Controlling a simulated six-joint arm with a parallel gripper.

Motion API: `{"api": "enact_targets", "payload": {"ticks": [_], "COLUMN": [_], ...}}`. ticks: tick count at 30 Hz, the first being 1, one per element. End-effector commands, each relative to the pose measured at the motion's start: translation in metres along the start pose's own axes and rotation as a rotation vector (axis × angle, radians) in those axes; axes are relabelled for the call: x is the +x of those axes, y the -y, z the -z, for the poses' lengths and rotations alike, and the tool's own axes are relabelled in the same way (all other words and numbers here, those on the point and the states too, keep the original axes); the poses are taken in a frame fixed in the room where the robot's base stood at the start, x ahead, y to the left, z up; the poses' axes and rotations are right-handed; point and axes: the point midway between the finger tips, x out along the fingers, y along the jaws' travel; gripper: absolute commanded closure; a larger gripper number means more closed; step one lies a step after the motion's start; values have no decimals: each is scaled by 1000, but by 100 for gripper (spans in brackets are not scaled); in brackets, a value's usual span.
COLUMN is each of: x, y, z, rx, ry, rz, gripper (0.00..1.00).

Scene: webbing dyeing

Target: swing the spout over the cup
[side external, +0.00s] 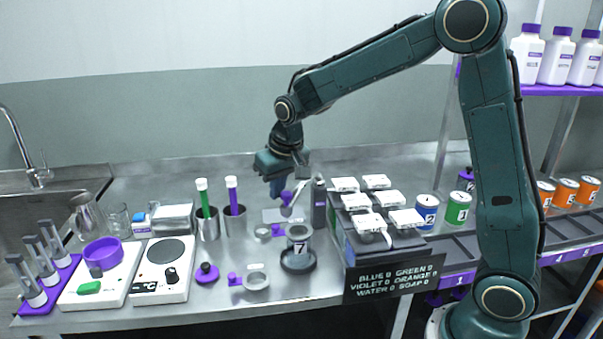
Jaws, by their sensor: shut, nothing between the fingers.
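A grey cup marked 7 (299,239) stands on a dark round base (298,263) near the front of the steel bench. Behind it, a slanted pale spout-like piece (299,193) with a purple part at its left end stands beside a dark upright bottle or post (319,203). I cannot tell whether its end is above the cup. My gripper (277,191) points down, just left of the purple part; its fingers are shut and empty. Whether they touch the purple part cannot be told at this size.
A dark block with several white-topped units (372,222) and a sign stands to the right. Steel beakers (235,222) with a green and a purple tube are to the left. A small purple-handled ring cup (256,281) lies in front. Scales and a sink are further left.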

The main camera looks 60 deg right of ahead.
Motion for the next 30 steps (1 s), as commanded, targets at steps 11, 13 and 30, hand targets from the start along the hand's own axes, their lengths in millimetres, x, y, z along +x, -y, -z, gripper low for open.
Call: {"api": "enact_targets", "payload": {"ticks": [11,13,30], "x": [-3,-3,-14], "y": [-2,-3,-4], "z": [-7,-9,-12], "rx": [0,0,0], "ry": [-1,-1,-2], "rz": [0,0,0], "gripper": [100,100,100]}}
